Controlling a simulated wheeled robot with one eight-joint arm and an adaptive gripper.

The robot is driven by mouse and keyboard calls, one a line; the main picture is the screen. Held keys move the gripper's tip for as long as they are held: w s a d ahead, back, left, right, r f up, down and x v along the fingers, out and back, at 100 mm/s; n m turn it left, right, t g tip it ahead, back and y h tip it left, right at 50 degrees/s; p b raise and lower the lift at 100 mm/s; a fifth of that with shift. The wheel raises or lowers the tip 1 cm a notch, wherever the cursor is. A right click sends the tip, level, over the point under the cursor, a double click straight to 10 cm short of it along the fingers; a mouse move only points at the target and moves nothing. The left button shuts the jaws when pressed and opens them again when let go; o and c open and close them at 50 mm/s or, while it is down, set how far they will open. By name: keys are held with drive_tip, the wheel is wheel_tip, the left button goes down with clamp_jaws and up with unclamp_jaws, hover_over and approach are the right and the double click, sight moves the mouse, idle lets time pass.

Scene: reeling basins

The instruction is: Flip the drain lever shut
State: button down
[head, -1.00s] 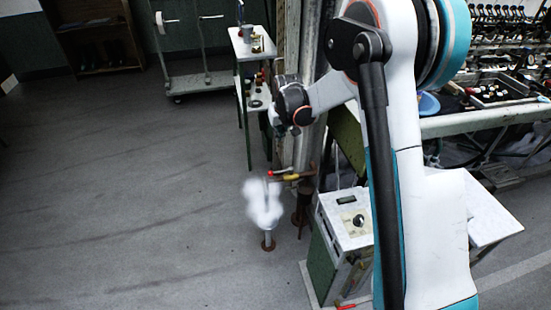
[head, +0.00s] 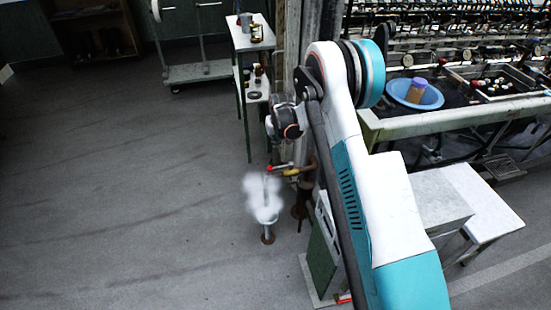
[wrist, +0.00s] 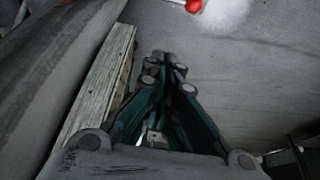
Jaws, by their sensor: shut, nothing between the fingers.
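The drain lever, with a red tip (head: 278,167), sits on a brass-yellow valve (head: 290,172) low beside the post. The red tip also shows at the top edge of the wrist view (wrist: 193,5). My gripper (wrist: 164,62) is shut and empty in the wrist view, its fingertips below the red tip in the picture and apart from it. In the head view my dark wrist is above the valve, and the fingers are hard to make out. The exact angle of the lever is too small to tell.
White steam (head: 262,195) rises over a short floor pipe (head: 268,237) just below the lever. A post (head: 291,80) and a green-sided box (head: 322,258) stand close by. A small stand (head: 250,42) is behind. The floor at left is clear.

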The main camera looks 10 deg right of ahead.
drive_tip(key=shift+f, duration=0.1)
wheel_tip(320, 180, down, 10)
drive_tip(key=b, duration=0.5)
drive_tip(key=shift+s, duration=0.25)
